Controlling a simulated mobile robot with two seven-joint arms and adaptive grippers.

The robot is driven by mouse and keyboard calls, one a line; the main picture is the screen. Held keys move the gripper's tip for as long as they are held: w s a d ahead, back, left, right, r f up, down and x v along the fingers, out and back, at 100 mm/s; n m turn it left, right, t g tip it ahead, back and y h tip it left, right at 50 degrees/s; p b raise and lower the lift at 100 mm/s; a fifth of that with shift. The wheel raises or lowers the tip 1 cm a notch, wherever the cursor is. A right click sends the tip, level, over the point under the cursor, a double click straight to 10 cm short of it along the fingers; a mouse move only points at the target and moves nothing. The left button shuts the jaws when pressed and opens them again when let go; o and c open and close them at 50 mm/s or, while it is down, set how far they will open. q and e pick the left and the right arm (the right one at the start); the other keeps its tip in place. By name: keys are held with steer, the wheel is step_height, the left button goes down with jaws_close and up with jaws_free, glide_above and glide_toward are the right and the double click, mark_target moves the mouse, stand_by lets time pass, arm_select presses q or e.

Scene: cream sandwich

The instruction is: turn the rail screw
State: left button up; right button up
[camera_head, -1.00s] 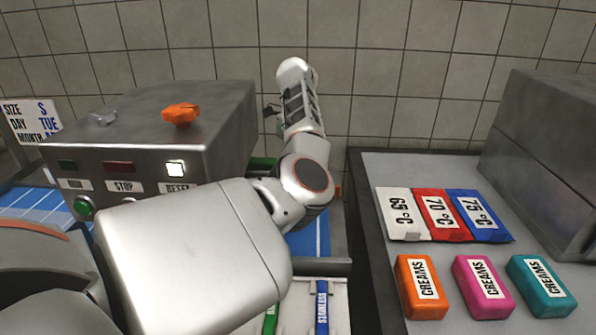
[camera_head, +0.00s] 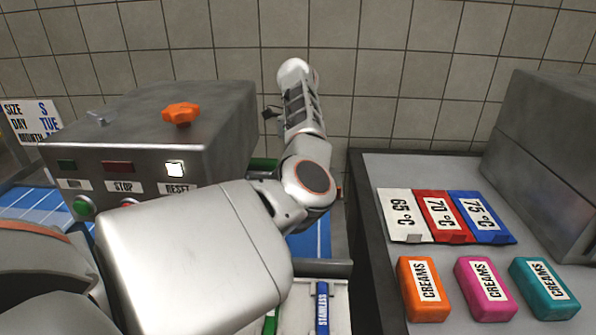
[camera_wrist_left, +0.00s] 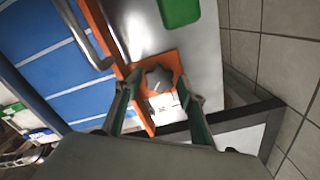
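The rail screw appears as a grey star-shaped knob (camera_wrist_left: 158,78) on an orange bracket (camera_wrist_left: 145,118) in the left wrist view. My left gripper (camera_wrist_left: 160,84) is open, with one finger on either side of the knob. I cannot tell whether the fingers touch it. In the head view my left arm reaches past the steel control box, and its gripper and the grey knob cannot be made out. My right gripper is in neither view.
The steel control box (camera_head: 215,125) with an orange knob (camera_head: 181,113) on top stands beside my left arm. A blue conveyor (camera_wrist_left: 55,75) runs beside the bracket. At right, a counter holds temperature cards (camera_head: 445,217) and coloured creams packs (camera_head: 484,289).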

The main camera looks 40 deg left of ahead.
arm_select(q)
steer(key=shift+r, duration=0.15)
step_height(320, 180, up, 12)
stand_by(0.5)
steer(key=shift+f, duration=0.2)
